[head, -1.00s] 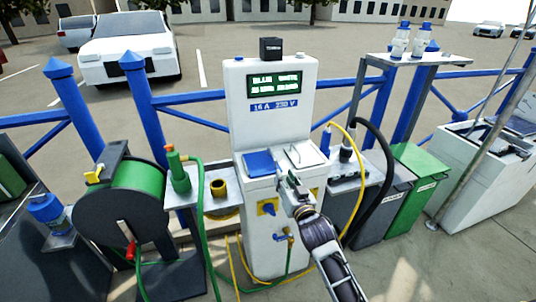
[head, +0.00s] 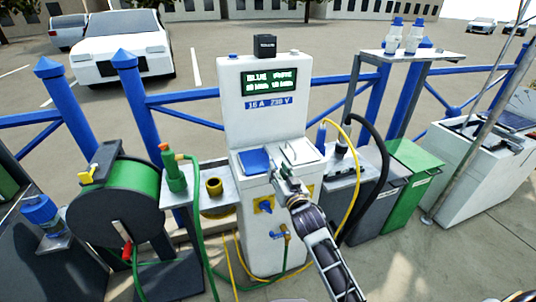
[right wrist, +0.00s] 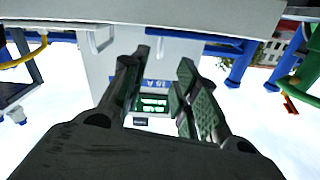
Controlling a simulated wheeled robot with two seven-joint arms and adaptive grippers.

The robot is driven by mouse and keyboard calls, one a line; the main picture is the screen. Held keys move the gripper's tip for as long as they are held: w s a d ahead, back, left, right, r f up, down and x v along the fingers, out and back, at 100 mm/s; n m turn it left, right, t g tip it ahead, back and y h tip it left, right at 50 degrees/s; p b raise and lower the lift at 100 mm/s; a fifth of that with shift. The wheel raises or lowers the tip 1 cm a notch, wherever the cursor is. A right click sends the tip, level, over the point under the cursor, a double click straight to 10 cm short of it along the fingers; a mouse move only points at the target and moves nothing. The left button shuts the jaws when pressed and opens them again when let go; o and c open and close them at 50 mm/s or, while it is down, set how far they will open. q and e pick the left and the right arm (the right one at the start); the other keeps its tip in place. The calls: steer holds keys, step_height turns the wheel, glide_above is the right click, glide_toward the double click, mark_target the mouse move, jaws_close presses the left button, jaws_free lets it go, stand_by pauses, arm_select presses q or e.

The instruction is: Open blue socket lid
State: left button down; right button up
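The blue socket lid (head: 254,161) lies shut, sloping, on the left of the white power pedestal's (head: 262,100) front ledge. A white lid (head: 300,152) sits beside it on the right. My right gripper (head: 276,172) is at the right front edge of the blue lid, near the gap between the lids; whether it touches cannot be told. In the right wrist view its two fingers (right wrist: 162,75) stand apart, with the pedestal's sign and screen between them and nothing held. A blue edge, probably the lid's, shows behind the right finger there. My left gripper is out of view.
A green hose reel (head: 125,190) stands left. A side shelf holds a green nozzle (head: 174,170) and a yellow ring (head: 214,187). Yellow and black cables loop at the right, beside grey and green bins (head: 412,185).

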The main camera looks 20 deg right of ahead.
mark_target(270, 156)
steer(key=shift+w+a, duration=0.1)
steer(key=shift+w, duration=2.55)
steer(key=shift+w+b, duration=0.3)
steer(key=shift+w, duration=1.65)
steer(key=shift+w+a, duration=0.1)
steer(key=shift+w, duration=0.9)
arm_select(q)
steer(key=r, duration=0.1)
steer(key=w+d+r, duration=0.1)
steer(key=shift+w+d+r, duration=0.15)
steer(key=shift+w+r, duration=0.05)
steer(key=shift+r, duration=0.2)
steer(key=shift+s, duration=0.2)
arm_select(e)
jaws_close()
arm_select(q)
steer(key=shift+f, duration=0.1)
